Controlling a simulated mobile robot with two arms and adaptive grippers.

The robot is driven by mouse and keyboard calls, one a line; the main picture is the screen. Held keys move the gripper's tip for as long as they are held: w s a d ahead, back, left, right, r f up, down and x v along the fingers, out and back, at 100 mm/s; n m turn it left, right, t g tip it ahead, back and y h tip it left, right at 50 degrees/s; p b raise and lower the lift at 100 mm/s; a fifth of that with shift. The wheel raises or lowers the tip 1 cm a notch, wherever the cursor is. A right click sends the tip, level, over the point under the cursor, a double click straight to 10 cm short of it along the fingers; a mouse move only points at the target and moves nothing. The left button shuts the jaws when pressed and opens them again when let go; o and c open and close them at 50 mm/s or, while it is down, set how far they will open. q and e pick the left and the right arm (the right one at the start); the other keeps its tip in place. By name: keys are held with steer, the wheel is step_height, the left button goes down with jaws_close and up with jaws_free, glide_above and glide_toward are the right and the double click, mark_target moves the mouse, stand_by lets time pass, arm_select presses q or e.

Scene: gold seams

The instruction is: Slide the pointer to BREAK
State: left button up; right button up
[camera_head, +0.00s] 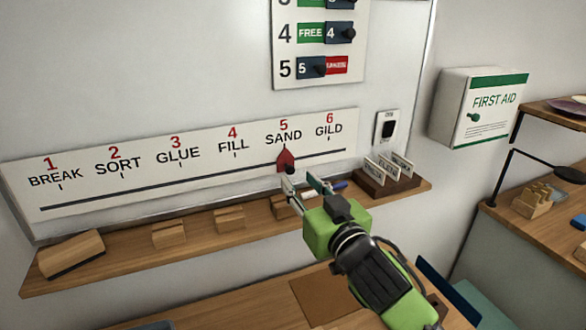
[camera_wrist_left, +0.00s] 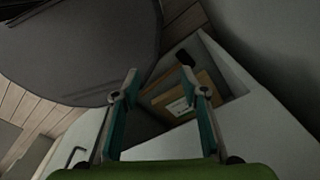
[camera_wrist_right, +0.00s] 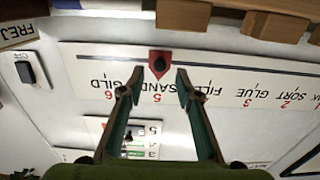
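The white step board (camera_head: 100,188) on the wall carries the words BREAK, SORT, GLUE, FILL, SAND and GILD above a dark slot. The red pointer (camera_head: 285,160) with a dark knob sits on the slot under 5 SAND. BREAK (camera_head: 55,177) is at the far left end. My right gripper (camera_head: 305,184) is just below and in front of the pointer. In the right wrist view the pointer (camera_wrist_right: 159,63) shows beyond and between the open fingertips (camera_wrist_right: 153,93), apart from them. My left gripper (camera_wrist_left: 165,92) is open and empty, away from the board.
A wooden ledge (camera_head: 120,256) below the board holds several wooden blocks (camera_head: 168,234) and a card rack (camera_head: 388,182) at right. A switch (camera_head: 388,127) and a first aid box (camera_head: 478,108) are on the wall. The space before the slot's left part is clear.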

mark_target(291, 172)
steer(key=shift+p+x, duration=0.5)
steer(key=shift+x, duration=1.85)
jaws_close()
